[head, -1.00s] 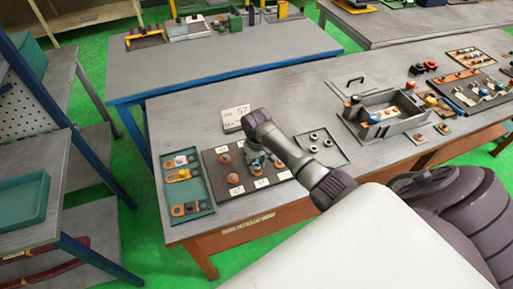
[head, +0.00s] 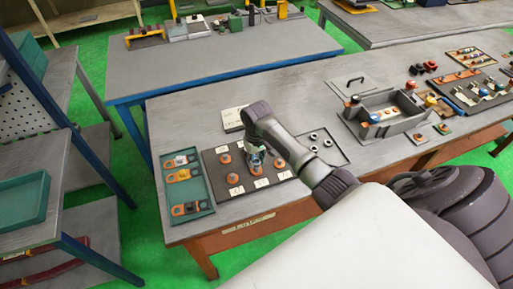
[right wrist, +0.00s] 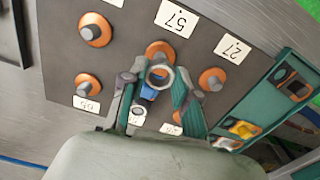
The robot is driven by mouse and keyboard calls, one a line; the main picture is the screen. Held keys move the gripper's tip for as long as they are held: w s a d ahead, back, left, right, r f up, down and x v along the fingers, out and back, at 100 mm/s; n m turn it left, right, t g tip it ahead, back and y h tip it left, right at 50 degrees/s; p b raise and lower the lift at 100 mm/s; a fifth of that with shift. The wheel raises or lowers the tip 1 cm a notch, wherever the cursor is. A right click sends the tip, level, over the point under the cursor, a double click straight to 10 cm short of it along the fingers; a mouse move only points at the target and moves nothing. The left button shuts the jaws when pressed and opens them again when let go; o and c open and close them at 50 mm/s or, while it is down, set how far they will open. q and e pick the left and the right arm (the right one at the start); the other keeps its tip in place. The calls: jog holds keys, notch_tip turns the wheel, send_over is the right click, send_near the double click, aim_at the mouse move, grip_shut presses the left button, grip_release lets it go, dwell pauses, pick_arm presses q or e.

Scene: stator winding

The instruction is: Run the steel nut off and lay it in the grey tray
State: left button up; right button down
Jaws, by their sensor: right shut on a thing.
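My right gripper (head: 256,160) is over the dark terminal board (head: 212,168). In the right wrist view the gripper (right wrist: 158,82) is shut on a grey ring-shaped steel nut (right wrist: 160,69). The nut sits in front of an orange terminal (right wrist: 160,48); I cannot tell whether it is clear of a stud. Other orange terminals with grey studs (right wrist: 95,30) stand around it. A shallow grey tray (head: 343,158) with several nuts in it lies right of the board. My left gripper is not in view.
A teal tray (head: 208,198) with orange-ended pieces lies left of the board. White number cards (right wrist: 176,18) lie on the board. A deeper grey box (head: 352,129) stands to the right.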

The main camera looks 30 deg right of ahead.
jog(key=shift+r, duration=1.95)
